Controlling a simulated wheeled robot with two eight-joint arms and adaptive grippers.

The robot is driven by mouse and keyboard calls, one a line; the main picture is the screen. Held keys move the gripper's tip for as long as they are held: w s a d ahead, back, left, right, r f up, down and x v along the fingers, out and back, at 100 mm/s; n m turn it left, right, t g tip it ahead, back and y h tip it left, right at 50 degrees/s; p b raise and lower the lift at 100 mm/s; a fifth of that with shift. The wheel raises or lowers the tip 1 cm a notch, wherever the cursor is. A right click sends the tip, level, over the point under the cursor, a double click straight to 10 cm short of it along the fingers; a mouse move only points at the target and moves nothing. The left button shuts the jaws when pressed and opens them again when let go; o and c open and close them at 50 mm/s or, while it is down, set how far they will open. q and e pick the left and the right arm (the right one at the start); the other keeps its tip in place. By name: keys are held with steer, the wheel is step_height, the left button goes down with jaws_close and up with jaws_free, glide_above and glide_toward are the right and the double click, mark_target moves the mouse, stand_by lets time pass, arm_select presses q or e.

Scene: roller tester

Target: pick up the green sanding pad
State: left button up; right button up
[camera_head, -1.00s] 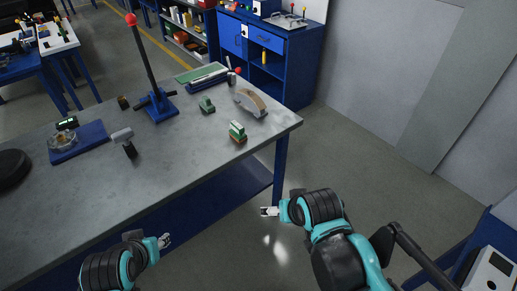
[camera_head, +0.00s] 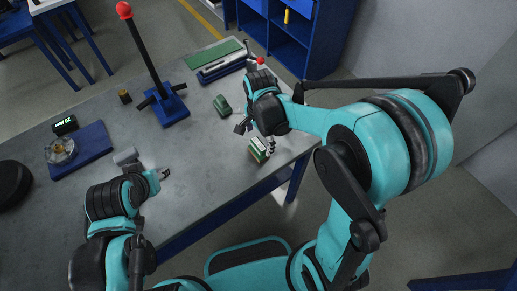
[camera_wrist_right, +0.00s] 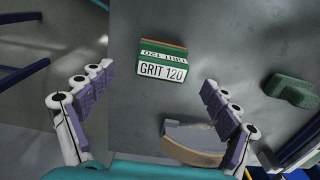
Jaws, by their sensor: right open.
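A green block with a white "GRIT 120" label (camera_wrist_right: 163,66) lies on the grey workbench; it also shows in the head view (camera_head: 258,150) near the bench's right front corner. My right gripper (camera_wrist_right: 157,77) is open above it, one finger to each side of it in the wrist view, not visibly touching. In the head view my right gripper (camera_head: 257,137) partly hides the bench around the block. My left gripper (camera_head: 160,174) is over the front part of the bench; its jaw gap is too small to judge.
A plain dark-green piece (camera_wrist_right: 290,90) and a curved brown-edged piece (camera_wrist_right: 195,140) lie near the block. A red-topped post (camera_head: 150,70) stands on a blue base. A blue tray (camera_head: 80,150) is at left. The bench middle is clear.

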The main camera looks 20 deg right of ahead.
mark_target(259, 144)
step_height(259, 144, down, 5)
steer(key=shift+w+a+b, duration=0.1)
steer(key=shift+b, duration=0.95)
steer(key=shift+c, duration=0.3)
steer(key=c, duration=1.4)
